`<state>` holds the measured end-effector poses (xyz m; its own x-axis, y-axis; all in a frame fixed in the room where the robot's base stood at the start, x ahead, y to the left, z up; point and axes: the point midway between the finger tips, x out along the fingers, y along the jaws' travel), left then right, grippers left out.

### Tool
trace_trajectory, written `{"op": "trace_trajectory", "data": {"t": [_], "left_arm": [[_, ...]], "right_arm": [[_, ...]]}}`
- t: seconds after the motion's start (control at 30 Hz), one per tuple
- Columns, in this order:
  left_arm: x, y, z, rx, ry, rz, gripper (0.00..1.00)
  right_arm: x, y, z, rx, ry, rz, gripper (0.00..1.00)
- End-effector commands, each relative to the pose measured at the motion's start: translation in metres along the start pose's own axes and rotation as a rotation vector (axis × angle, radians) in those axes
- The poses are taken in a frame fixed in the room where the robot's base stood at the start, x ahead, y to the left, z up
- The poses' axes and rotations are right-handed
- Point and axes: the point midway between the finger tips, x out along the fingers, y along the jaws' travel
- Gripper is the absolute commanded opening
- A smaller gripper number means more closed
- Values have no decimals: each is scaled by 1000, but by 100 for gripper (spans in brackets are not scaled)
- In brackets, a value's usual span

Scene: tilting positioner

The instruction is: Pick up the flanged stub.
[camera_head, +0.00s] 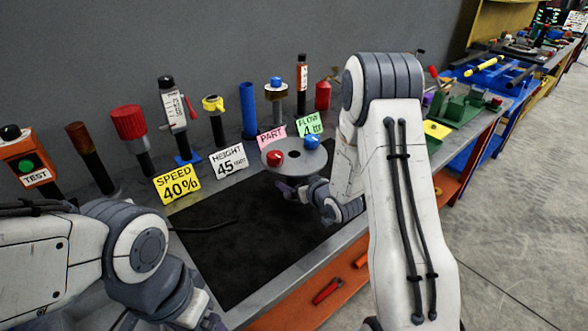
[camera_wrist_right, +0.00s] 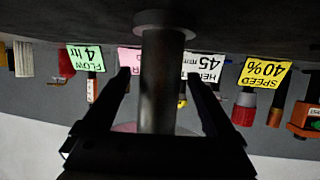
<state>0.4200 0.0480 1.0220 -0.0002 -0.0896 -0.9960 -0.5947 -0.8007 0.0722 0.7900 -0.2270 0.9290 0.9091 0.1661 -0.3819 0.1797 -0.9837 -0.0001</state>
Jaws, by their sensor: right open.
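In the right wrist view, which is upside down, the flanged stub appears as a dark grey upright cylinder (camera_wrist_right: 165,80) with a wider round flange at the picture's top. My right gripper (camera_wrist_right: 157,75) is open, with one finger on each side of the cylinder. A gap shows between each finger and the cylinder. The far end of the cylinder is hidden by the gripper body. In the head view the stub does not show clearly, and the right gripper is mostly hidden under a grey disc.
The grey disc (camera_head: 293,170) carries a red ball (camera_head: 276,157) and a blue ball (camera_head: 311,142), close above my right wrist. Labelled cards and several posts line the back. An orange shelf (camera_head: 300,312) runs below the table edge.

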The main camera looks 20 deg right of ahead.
Motion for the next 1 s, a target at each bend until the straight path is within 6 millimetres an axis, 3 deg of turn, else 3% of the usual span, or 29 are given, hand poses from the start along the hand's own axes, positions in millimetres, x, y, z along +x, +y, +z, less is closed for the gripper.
{"op": "trace_trajectory", "data": {"t": [0.2, 0.47, 0.57, 0.7, 0.73, 1.0], "left_arm": [[-8, 1, 0, 0, 0, 0, 86], [-8, 1, 0, 0, 0, 0, 86], [-8, 1, 0, 0, 0, 0, 86], [-8, 1, 0, 0, 0, 0, 86], [-8, 1, 0, 0, 0, 0, 86], [-8, 1, 0, 0, 0, 0, 86]], "right_arm": [[28, 0, -1, 0, 0, -1, 92], [32, 0, 0, 0, -1, 0, 92], [32, 0, 0, 0, -1, 0, 57], [31, 0, 0, 0, -1, 0, 4], [31, 0, 0, 0, -1, 0, 0], [31, 1, -3, -2, 7, 1, 0]]}}
